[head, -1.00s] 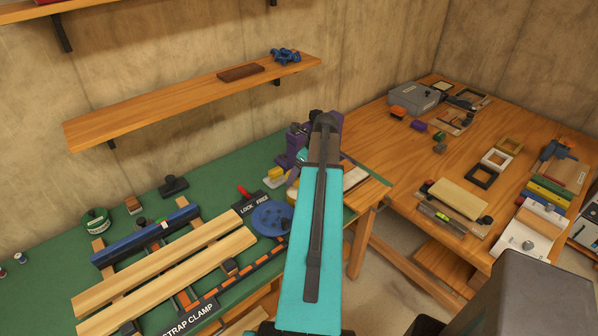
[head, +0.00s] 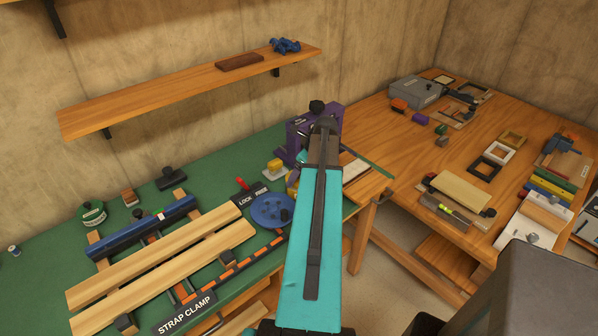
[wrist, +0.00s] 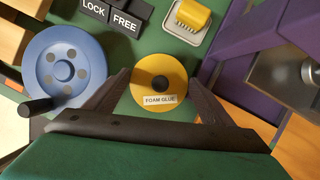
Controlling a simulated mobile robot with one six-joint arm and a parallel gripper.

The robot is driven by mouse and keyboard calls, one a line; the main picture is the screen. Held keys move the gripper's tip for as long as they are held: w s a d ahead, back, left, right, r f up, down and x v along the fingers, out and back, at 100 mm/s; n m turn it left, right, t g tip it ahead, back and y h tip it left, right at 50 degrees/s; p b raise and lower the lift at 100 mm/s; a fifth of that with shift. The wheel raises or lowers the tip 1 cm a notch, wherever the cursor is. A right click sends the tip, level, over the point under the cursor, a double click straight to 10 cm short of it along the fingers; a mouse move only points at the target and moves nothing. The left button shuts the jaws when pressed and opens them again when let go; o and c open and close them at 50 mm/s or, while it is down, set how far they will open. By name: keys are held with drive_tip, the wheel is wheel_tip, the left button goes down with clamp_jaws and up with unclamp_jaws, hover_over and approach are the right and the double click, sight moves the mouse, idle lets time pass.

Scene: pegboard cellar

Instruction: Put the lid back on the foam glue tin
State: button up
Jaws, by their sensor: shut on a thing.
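A round yellow lid (wrist: 160,80) with a dark round centre lies between the two dark fingers of my gripper (wrist: 160,78) in the wrist view. The fingers meet its rim on both sides. A white label reading FOAM GLUE (wrist: 160,99) shows at its near edge; I cannot tell whether the label is on the lid or on a tin beneath it. Any tin body below is hidden. In the head view a bit of yellow (head: 292,182) shows beside my arm, and my arm covers most of my gripper.
A blue handwheel (wrist: 65,67) is left of my gripper; a LOCK/FREE sign (wrist: 110,15) and yellow brush (wrist: 194,14) lie beyond. A purple machine (wrist: 240,45) stands close at right.

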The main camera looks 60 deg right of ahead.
drive_tip(key=shift+f, duration=0.6)
drive_tip(key=shift+p, duration=0.3)
idle(1.4)
drive_tip(key=shift+f+p, duration=0.2)
drive_tip(key=shift+p, duration=0.15)
idle(1.9)
drive_tip(key=o, duration=1.1)
drive_tip(key=shift+o, duration=0.3)
drive_tip(key=shift+r, duration=0.15)
drive_tip(key=shift+r+p, duration=2.45)
drive_tip(key=shift+r, duration=0.95)
